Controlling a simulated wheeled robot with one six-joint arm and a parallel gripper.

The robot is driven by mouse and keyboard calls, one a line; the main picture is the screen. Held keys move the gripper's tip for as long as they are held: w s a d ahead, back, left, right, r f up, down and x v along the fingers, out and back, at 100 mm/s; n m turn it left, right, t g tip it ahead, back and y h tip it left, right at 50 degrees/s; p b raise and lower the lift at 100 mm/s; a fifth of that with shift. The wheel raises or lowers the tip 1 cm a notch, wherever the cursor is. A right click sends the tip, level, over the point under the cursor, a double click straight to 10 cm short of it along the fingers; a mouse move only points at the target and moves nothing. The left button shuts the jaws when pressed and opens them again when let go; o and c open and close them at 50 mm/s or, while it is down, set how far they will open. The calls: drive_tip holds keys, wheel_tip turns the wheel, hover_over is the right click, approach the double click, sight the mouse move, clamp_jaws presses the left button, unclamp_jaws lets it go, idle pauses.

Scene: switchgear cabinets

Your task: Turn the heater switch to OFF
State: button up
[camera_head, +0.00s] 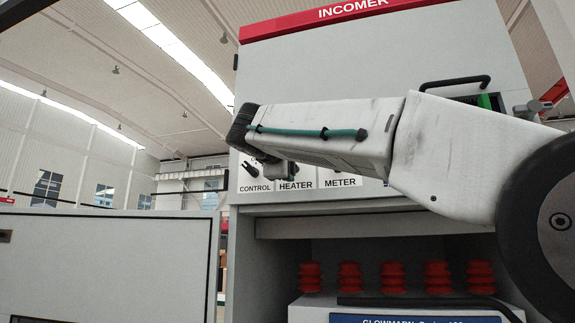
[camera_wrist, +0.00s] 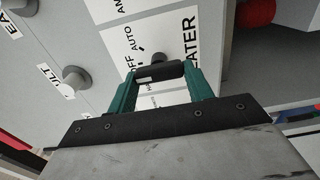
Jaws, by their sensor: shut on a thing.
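The heater switch (camera_wrist: 159,58) is a small dark knob on a white label plate (camera_wrist: 124,60). In the wrist view, AUTO and OFF are readable on the plate, with HEATER running along its side, partly cut off. My gripper (camera_wrist: 160,72) has teal fingers with black tips, shut on the heater switch. The tips cover most of the knob, so I cannot tell which position it points to. In the head view, the HEATER label (camera_head: 295,184) shows below my arm, which hides the switch and most of my gripper.
The CONTROL label (camera_head: 255,187) and METER label (camera_head: 341,181) flank HEATER. Grey knobs (camera_wrist: 75,78) stand close by on the panel. A black handle (camera_head: 455,82) is on the INCOMER cabinet (camera_head: 400,50). Red ribbed insulators (camera_head: 350,277) stand below.

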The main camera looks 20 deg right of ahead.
drive_tip(key=o, duration=1)
drive_tip(key=v, duration=0.7)
drive_tip(key=shift+s+a, duration=0.25)
drive_tip(key=shift+a, duration=0.05)
